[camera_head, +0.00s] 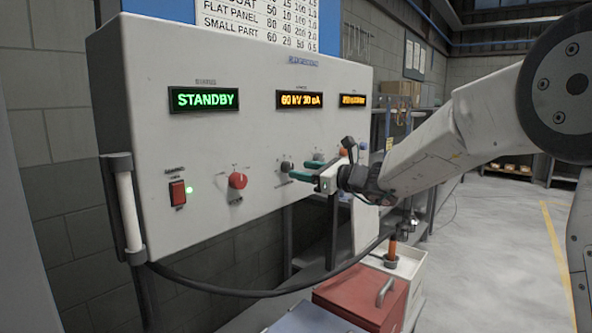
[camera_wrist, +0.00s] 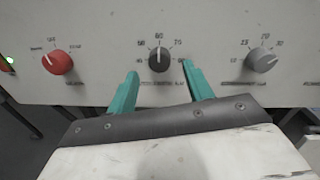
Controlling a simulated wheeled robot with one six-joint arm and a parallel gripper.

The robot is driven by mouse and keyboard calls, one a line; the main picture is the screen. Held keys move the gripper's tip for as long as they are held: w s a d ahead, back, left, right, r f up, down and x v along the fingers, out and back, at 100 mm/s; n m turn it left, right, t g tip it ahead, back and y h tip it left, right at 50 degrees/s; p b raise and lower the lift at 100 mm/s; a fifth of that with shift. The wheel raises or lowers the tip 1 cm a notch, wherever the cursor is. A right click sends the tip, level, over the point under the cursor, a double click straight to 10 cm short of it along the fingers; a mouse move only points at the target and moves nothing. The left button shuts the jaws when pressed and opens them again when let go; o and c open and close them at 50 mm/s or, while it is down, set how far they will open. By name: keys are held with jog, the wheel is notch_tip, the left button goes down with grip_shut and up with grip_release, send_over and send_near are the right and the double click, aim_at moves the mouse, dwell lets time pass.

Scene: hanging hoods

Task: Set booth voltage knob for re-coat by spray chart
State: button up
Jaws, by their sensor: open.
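The control panel (camera_head: 240,130) fills the left of the head view. My gripper (camera_wrist: 161,78) is open, with a green finger on either side just below this knob; contact cannot be told. In the head view my gripper (camera_head: 305,175) is at the panel's right half. The spray chart (camera_head: 262,20) is cut off at the top; a row ending in "COAT" appears to read 50, 15, 100, 1.0. The amber display (camera_head: 300,99) reads 60 kV.
A red knob (camera_wrist: 57,61) is left of the black knob and a grey knob (camera_wrist: 261,60) is right of it. A green display (camera_head: 203,99) reads STANDBY. A red rocker switch (camera_head: 177,192) has a lit green lamp beside it. A red box (camera_head: 362,297) stands below.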

aim_at(291, 168)
jog(key=shift+x, duration=1.7)
jog(key=c, duration=1)
jog(key=shift+o, duration=0.2)
jog(key=shift+n, duration=0.4)
jog(key=n, duration=0.4)
jog(key=shift+n, duration=0.3)
jog(key=n, duration=0.4)
jog(key=shift+h, duration=0.3)
jog(key=o, duration=1)
jog(key=shift+c, duration=0.2)
